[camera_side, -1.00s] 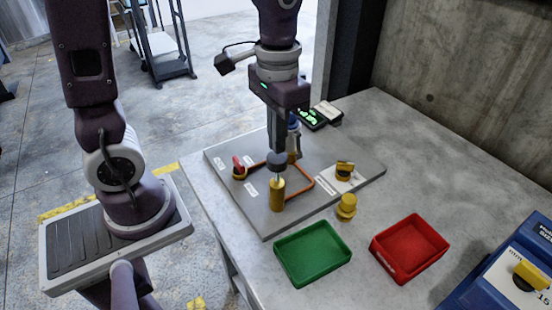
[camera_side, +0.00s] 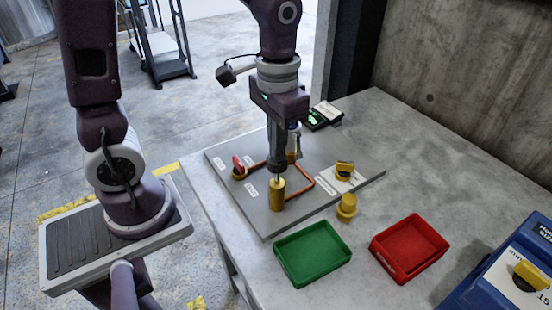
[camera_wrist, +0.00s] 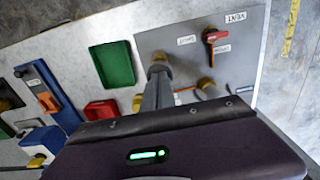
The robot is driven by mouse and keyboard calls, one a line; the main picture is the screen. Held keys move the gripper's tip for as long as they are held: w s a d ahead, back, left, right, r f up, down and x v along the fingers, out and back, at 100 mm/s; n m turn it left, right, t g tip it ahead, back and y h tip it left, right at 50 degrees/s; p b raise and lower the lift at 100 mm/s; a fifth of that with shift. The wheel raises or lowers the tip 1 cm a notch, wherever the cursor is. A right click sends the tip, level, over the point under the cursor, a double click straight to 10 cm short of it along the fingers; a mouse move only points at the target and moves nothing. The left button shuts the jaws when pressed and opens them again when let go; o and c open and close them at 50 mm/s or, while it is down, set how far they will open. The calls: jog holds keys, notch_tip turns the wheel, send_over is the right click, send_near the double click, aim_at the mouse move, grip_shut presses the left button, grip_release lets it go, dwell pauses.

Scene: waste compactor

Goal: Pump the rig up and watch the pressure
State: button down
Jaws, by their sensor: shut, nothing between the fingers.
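The rig is a grey plate (camera_side: 235,190) on the table, carrying copper piping. A brass pump cylinder (camera_side: 277,197) stands upright near its front edge, with a dark knob (camera_side: 277,168) on a short rod above it. My gripper (camera_side: 276,158) is shut and empty, pointing down with its tips at the top of the knob. In the wrist view the fingers (camera_wrist: 158,82) are together over the pump. A red-handled valve (camera_side: 238,163) sits at the plate's left; it also shows in the wrist view (camera_wrist: 215,37). A blue-topped part behind my gripper is mostly hidden. No pressure reading is legible.
A loose yellow part (camera_side: 347,207) stands by the plate's edge. A green tray (camera_side: 312,275) and red tray (camera_side: 380,262) lie in front. A green-lit device (camera_side: 315,119) is behind; a blue box (camera_side: 505,285) is at right.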

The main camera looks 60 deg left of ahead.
jog(key=shift+f, duration=1.3)
jog(key=shift+r, duration=2.3)
jog(key=shift+f, duration=2.3)
jog(key=shift+r, duration=2.3)
jog(key=shift+f, duration=0.1)
